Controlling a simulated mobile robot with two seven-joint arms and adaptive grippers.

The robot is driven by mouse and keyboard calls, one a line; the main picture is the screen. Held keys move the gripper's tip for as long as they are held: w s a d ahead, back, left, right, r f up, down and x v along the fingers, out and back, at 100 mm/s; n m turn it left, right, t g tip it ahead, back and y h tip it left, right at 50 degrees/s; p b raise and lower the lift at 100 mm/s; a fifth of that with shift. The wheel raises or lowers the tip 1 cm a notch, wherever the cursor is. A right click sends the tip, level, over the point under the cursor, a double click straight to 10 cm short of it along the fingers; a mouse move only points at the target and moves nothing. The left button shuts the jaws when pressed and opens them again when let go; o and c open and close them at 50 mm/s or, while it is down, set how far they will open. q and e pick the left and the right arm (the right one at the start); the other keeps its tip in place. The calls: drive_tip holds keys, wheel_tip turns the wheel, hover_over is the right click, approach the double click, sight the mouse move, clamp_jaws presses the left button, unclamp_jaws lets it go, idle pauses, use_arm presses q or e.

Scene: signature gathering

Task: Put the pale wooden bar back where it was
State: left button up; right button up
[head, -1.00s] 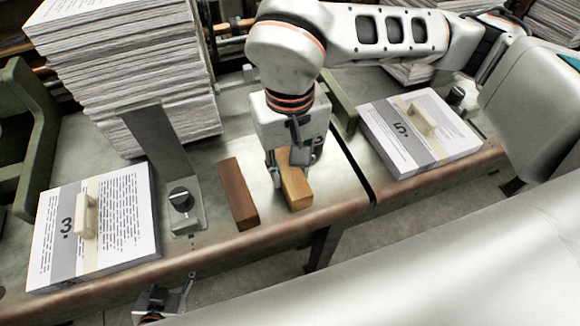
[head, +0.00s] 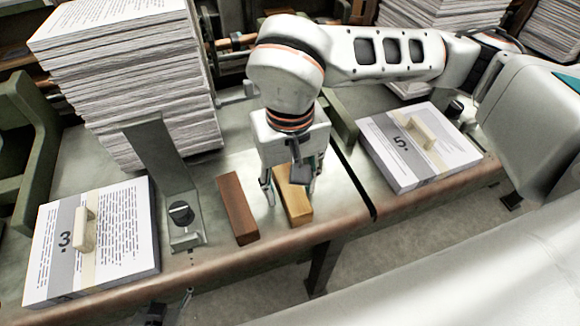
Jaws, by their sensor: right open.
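The pale wooden bar (head: 297,206) lies on the metal bench, near its wooden front edge. A darker red-brown bar (head: 238,210) lies to its left, with a narrow gap between them. My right gripper (head: 291,190) points down over the pale bar, open, with one finger on each side of it. The gripper body hides the bar's far end. I cannot tell whether a finger touches the bar. My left gripper (head: 170,309) shows only in part at the bottom edge, below the bench front; its jaws are not clear.
A paper block marked 3 (head: 120,254) lies at left and one marked 5 (head: 455,150) at right, each with a pale handle. A tall paper stack (head: 140,80) stands behind. A metal bracket with a black knob (head: 180,212) stands left of the bars.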

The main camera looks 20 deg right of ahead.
sight(290, 186)
drive_tip(key=shift+r, duration=0.5)
wheel_tip(290, 186, up, 11)
drive_tip(key=b, duration=0.1)
drive_tip(key=shift+s, duration=0.1)
idle(0.3)
